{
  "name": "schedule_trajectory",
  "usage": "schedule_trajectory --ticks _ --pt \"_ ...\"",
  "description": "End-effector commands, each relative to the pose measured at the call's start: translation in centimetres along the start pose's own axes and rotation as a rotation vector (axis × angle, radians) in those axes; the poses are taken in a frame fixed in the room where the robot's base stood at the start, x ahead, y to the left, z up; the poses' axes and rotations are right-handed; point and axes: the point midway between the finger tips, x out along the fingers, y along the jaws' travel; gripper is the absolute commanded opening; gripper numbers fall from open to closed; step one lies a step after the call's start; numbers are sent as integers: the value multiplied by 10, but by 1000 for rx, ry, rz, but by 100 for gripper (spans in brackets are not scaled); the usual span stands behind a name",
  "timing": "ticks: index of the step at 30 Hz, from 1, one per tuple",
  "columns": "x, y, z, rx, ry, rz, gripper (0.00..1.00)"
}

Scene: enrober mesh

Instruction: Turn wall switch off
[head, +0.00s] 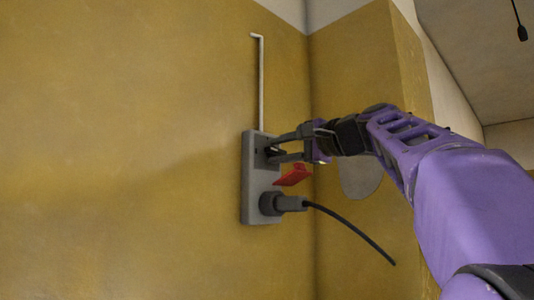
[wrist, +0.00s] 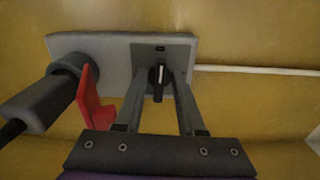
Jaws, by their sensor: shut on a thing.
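The wall switch is a small dark lever (wrist: 158,86) on the upper part of a grey wall plate (head: 246,190). In the wrist view the plate (wrist: 120,52) lies sideways, with the switch at its right end. My gripper (head: 274,149) reaches the plate from the right in the head view. In the wrist view my gripper (wrist: 158,76) has one finger on each side of the lever, with the tips at the plate, shut on it. The fingers partly hide the switch in the head view.
A dark plug (head: 288,203) with a black cable (head: 350,236) sits in the socket below the switch. A red piece (head: 292,176) is between plug and gripper, close to a finger in the wrist view. A white conduit (head: 261,85) rises above the plate. A wall corner is right.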

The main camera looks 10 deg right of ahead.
Motion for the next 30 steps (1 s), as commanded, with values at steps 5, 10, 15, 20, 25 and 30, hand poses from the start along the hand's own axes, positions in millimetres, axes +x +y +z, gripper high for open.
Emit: schedule_trajectory --ticks 5,10,15,20,25,30 --pt "0 0 0 -54 0 -1 0" --pt "0 0 0 -75 0 -2 0" --pt "0 0 0 -80 0 -2 0" --pt "0 -1 0 -79 1 -2 0" --pt "0 0 0 -78 0 -2 45" --pt "0 0 0 -78 0 -1 45"
